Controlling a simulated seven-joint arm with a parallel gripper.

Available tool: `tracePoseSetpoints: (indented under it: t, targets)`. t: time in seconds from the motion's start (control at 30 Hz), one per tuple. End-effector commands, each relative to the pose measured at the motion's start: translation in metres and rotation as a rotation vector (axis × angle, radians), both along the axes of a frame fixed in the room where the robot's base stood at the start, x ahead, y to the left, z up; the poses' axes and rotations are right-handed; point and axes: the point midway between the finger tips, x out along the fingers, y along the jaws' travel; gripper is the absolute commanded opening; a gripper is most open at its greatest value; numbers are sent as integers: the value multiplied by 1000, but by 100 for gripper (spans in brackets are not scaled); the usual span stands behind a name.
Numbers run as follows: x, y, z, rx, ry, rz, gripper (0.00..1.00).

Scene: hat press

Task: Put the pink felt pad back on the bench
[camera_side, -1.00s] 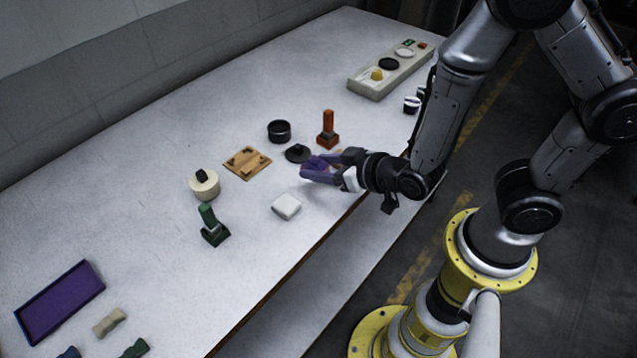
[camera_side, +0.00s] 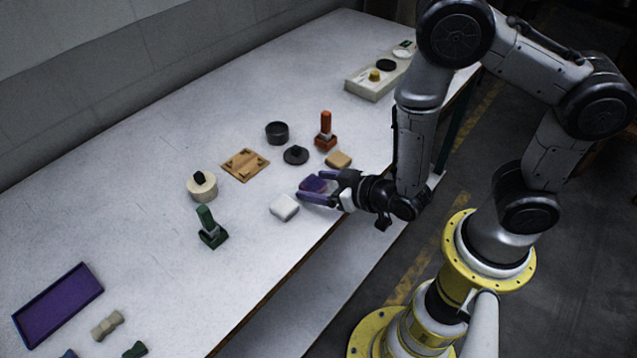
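No clearly pink pad shows. A dark purple pad (camera_side: 313,183) is the closest match, and it sits low at my gripper, at or very near the bench top (camera_side: 150,200). My gripper (camera_side: 318,190) comes in from the right. One purple-grey finger lies along the pad's near side, and the other is on the far side, partly behind the pad. I cannot tell whether the fingers press on the pad or stand just clear of it. The pad lies between a white pad (camera_side: 285,207) and a tan pad (camera_side: 339,160), roughly in line with them.
A red-handled stamp (camera_side: 325,132), a black lid (camera_side: 295,155), a black cup (camera_side: 277,132) and a wooden plate (camera_side: 245,165) stand behind. A green stamp (camera_side: 210,232) and a cream round block (camera_side: 201,187) are left. A purple tray (camera_side: 58,305) lies front left. The bench edge is close to my gripper.

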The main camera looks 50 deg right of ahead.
Motion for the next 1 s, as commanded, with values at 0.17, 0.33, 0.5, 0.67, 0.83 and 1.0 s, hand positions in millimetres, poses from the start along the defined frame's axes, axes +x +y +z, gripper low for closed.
tracePoseSetpoints:
  t: [0.17,0.33,0.5,0.67,0.83,1.0]
  targets:
    - [0,0,0,0,1,0,89]
    - [0,0,1,0,0,0,89]
    - [-10,1,9,0,1,4,89]
    - [-34,2,22,0,-1,8,89]
    - [-59,2,36,1,-1,8,89]
    - [-77,2,46,2,0,7,89]
